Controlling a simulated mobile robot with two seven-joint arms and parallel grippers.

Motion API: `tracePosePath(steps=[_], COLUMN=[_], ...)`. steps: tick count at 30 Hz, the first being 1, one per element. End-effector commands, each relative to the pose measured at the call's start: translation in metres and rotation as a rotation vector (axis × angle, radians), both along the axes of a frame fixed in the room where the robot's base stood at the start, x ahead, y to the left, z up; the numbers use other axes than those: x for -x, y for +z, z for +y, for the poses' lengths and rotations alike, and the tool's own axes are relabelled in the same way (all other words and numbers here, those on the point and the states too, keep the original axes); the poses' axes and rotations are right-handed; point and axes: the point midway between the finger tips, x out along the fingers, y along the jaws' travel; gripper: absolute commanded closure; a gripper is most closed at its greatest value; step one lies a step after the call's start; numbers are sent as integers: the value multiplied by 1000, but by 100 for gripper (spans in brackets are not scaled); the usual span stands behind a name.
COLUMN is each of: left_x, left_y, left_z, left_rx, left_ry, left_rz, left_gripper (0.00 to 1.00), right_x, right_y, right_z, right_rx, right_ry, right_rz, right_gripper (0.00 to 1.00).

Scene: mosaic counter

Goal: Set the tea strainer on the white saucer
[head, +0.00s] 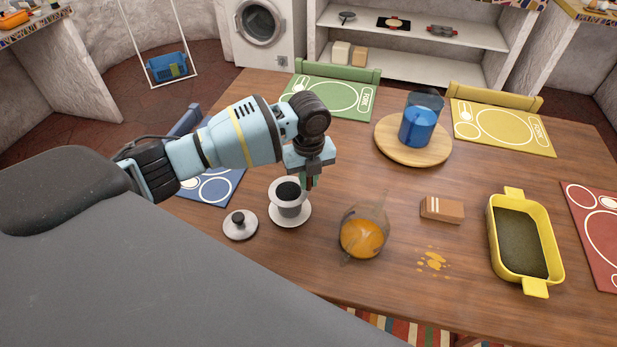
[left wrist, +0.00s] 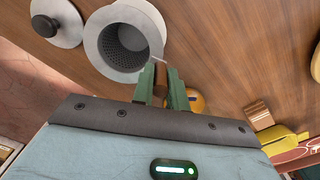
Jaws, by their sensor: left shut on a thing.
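The tea strainer (left wrist: 125,46) shows as a dark mesh basket inside a pale round rim; in the head view it is the dark opening (head: 288,190). Whether basket and saucer touch is unclear. My left gripper (head: 309,181) is at the right side of the strainer, its green fingers (left wrist: 163,80) shut at the rim's edge. The grip point itself is partly hidden by the fingers. My right gripper is not in view.
A grey lid with a dark knob (head: 240,226) lies left of the saucer. A glass vessel of orange liquid (head: 363,237) stands to the right, near orange spots (head: 433,259). A brown block (head: 442,209), yellow dish (head: 494,236) and blue jug (head: 418,126) are further right.

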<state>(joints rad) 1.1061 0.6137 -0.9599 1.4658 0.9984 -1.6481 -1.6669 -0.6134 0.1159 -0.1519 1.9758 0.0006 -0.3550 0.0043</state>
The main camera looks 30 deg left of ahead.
Motion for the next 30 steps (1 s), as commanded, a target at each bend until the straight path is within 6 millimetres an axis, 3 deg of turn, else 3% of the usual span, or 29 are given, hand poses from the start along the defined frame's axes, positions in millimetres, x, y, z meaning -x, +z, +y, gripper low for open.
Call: tracePosePath(steps=[2,3,8,20,30], left_x=[0,0,0,-1,-1], left_y=[-3,-3,-3,6,68], left_z=[0,0,0,0,0], left_rx=[0,0,-1,0,1], left_ry=[0,0,0,0,0], left_rz=[1,1,1,-3,-5], left_gripper=[100,84,64,64,64], right_x=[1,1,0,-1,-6], right_y=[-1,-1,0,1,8], right_z=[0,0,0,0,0], right_rx=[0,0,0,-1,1], right_ry=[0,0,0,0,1], right_rz=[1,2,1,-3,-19], right_gripper=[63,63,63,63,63])
